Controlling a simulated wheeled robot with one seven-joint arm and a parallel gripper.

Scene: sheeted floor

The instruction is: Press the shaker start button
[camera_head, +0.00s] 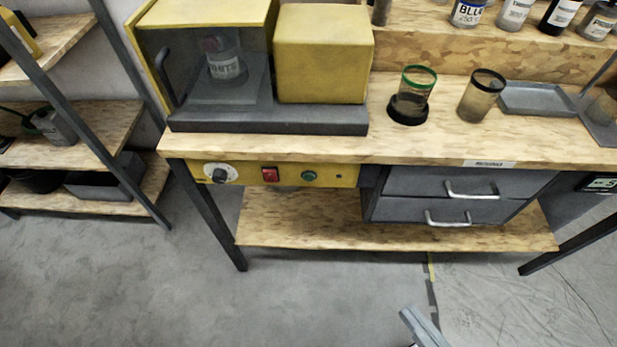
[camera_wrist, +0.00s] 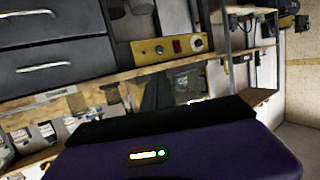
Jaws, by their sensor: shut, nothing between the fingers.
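The shaker (camera_head: 205,60) stands at the left of the bench, a yellow housing with a clear front and a labelled bottle inside on a grey platform. Below the bench edge is a yellow control panel (camera_head: 260,174) with a white dial, a red switch (camera_head: 270,174) and a round green button (camera_head: 308,176). The panel also shows upside down in the wrist view (camera_wrist: 143,52). My gripper (camera_head: 410,315) shows partly at the bottom of the head view, well apart from the panel. It is shut and empty. In the wrist view its dark body fills the bottom.
Two grey drawers (camera_head: 460,184) with protruding handles sit right of the panel. A lower wooden shelf (camera_head: 300,225) runs beneath. Cups (camera_head: 480,95) and a tray (camera_head: 540,98) stand on the bench. A shelf rack (camera_head: 100,140) stands at left. Floor in front is clear.

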